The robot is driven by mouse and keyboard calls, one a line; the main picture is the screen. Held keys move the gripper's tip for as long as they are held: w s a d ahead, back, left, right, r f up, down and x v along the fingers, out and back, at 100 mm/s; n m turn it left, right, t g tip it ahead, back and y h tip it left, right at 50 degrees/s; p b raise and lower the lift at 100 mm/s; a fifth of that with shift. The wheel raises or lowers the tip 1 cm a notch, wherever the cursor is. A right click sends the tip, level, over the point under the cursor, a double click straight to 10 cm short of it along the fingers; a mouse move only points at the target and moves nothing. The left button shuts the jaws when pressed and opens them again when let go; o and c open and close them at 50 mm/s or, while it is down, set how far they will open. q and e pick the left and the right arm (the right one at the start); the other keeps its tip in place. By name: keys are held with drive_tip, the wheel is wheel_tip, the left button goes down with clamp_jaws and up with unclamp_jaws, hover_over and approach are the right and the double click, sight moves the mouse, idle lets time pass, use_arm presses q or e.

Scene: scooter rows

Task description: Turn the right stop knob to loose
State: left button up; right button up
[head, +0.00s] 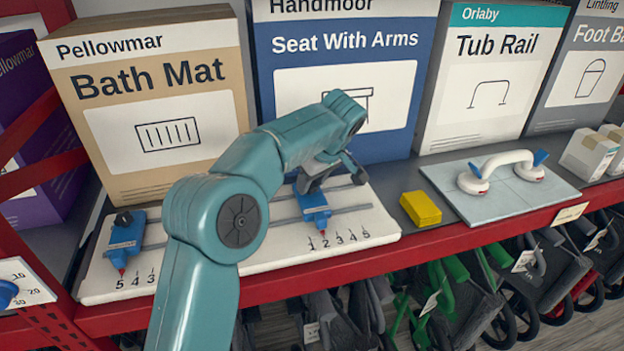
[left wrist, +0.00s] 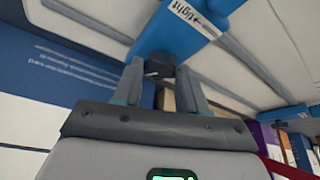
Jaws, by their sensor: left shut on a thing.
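A white board (head: 290,256) with two grey rails lies on the shelf. The right stop (head: 314,206) is a blue block on the rails, its red pointer near the 1 of the right scale. My left gripper (head: 314,184) comes down over it and is shut on its dark knob (left wrist: 161,71). The stop shows in the left wrist view (left wrist: 172,40) with a label reading "tight" and an arrow. The gripper mostly hides the knob in the head view. The left stop (head: 125,240) has a dark knob and its pointer is near 5. My right gripper is not in view.
Boxes stand behind: Bath Mat (head: 150,90), Seat With Arms (head: 350,75) and Tub Rail (head: 483,85). A yellow block (head: 421,208) and a tile with a white grab handle (head: 500,168) lie to the right. The red shelf edge (head: 440,247) runs in front, with scooters below.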

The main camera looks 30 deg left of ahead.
use_arm(q)
drive_tip(key=o, duration=1.1)
drive_tip(key=shift+d, duration=0.1)
drive_tip(key=shift+c, duration=0.2)
drive_tip(key=shift+r, duration=0.1)
drive_tip(key=p+v, duration=0.3)
drive_tip(key=v, duration=1.3)
drive_tip(key=shift+s+d, duration=0.1)
drive_tip(key=shift+s, duration=0.15)
